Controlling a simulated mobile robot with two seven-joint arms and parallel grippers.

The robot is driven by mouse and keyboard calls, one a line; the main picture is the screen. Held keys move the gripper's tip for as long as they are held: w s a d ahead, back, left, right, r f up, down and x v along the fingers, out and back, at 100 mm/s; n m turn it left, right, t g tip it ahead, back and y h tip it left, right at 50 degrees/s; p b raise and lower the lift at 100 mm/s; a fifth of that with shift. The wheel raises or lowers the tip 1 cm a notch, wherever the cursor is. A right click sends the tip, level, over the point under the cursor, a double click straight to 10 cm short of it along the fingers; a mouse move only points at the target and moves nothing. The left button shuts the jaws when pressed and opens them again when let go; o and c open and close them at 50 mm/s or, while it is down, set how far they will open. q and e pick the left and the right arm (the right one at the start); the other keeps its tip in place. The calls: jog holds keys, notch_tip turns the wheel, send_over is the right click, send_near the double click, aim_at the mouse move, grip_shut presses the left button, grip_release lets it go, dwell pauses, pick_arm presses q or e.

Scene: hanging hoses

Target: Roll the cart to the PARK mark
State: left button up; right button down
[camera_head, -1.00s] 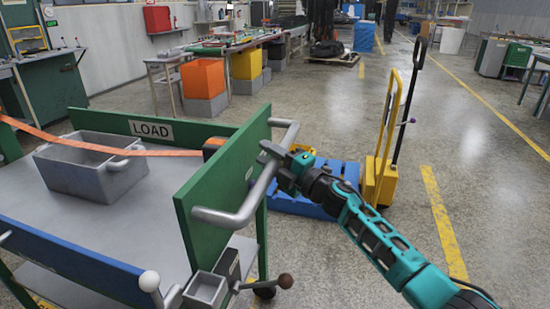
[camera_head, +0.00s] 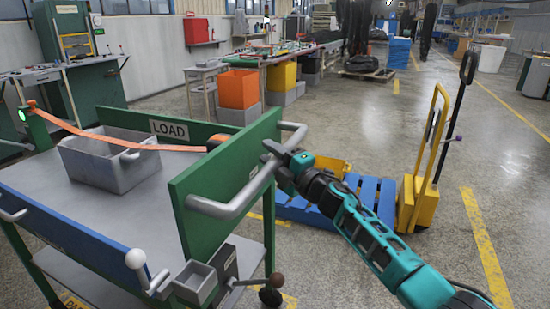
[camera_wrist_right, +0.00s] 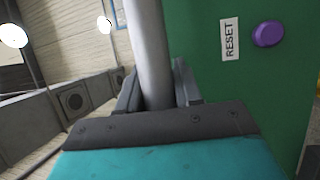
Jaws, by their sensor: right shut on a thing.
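The cart has a grey deck (camera_head: 75,200), a green end panel (camera_head: 228,172) and a grey bar handle (camera_head: 252,187) on that panel. My right gripper (camera_head: 284,165) is shut on the upper part of the handle. The right wrist view shows the grey bar (camera_wrist_right: 150,55) between the fingers, beside a green panel (camera_wrist_right: 215,80). My left gripper is not in view.
A grey bin (camera_head: 110,165) sits on the deck. An orange strap (camera_head: 95,137) runs above it to a green post (camera_head: 37,128). A blue pallet (camera_head: 370,195) and yellow pallet truck (camera_head: 420,205) stand right of the cart. Open floor lies behind them.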

jog(key=shift+a, duration=0.1)
jog(key=c, duration=0.8)
grip_release()
jog(key=shift+c, duration=0.2)
jog(key=shift+p+v, duration=0.3)
jog(key=shift+v, duration=0.5)
jog(key=p+v, duration=0.2)
jog(key=v, duration=0.9)
jog(key=shift+s+f, duration=0.1)
jog(key=shift+s, duration=0.05)
